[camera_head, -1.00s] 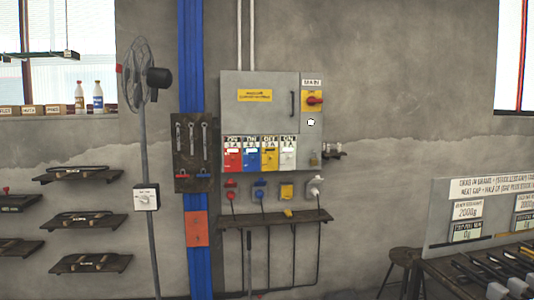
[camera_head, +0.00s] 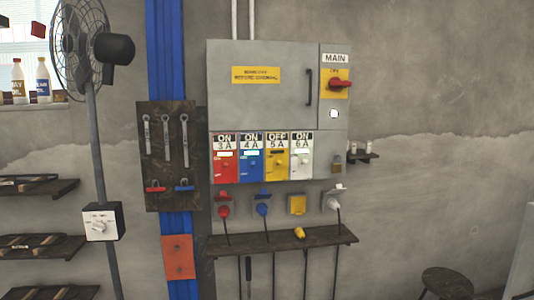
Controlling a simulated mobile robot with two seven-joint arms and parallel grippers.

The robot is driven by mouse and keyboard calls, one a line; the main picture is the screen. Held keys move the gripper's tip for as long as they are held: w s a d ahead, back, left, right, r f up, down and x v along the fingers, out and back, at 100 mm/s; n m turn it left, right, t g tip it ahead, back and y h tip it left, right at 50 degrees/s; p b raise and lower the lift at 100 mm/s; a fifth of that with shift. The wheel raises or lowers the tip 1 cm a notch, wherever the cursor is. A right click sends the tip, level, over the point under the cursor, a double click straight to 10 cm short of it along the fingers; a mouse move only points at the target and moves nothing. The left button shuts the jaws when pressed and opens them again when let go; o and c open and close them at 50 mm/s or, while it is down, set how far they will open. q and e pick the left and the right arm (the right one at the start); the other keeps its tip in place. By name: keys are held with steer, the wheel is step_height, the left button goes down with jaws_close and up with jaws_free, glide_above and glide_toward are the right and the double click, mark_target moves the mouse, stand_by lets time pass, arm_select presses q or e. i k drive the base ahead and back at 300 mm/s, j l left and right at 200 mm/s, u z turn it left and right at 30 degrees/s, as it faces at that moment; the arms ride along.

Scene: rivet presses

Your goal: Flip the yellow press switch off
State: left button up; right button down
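The yellow press switch (camera_head: 276,162) is the third in a row of coloured switches on the grey electrical panel. The label above it reads OFF and 5 A. The red switch (camera_head: 225,164), blue switch (camera_head: 250,164) and white switch (camera_head: 301,160) beside it carry ON labels. Below, the yellow socket (camera_head: 297,205) has no plug in it, and a yellow plug (camera_head: 299,232) lies on the small shelf. Neither of my grippers shows in the head view.
A red and yellow main switch (camera_head: 339,84) is at the panel's upper right. A wooden shelf (camera_head: 330,236) juts out below the sockets. A fan on a pole (camera_head: 95,150) stands at left, a stool (camera_head: 446,282) at lower right.

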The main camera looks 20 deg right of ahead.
mark_target(277, 144)
steer(key=i+l, duration=0.15)
steer(key=i, duration=0.25)
steer(key=i+l+u, duration=0.1)
steer(key=i, duration=0.35)
steer(key=i+l, duration=0.2)
steer(key=i, duration=0.2)
steer(key=i+l+u, duration=0.1)
steer(key=i, duration=0.35)
steer(key=l, duration=0.1)
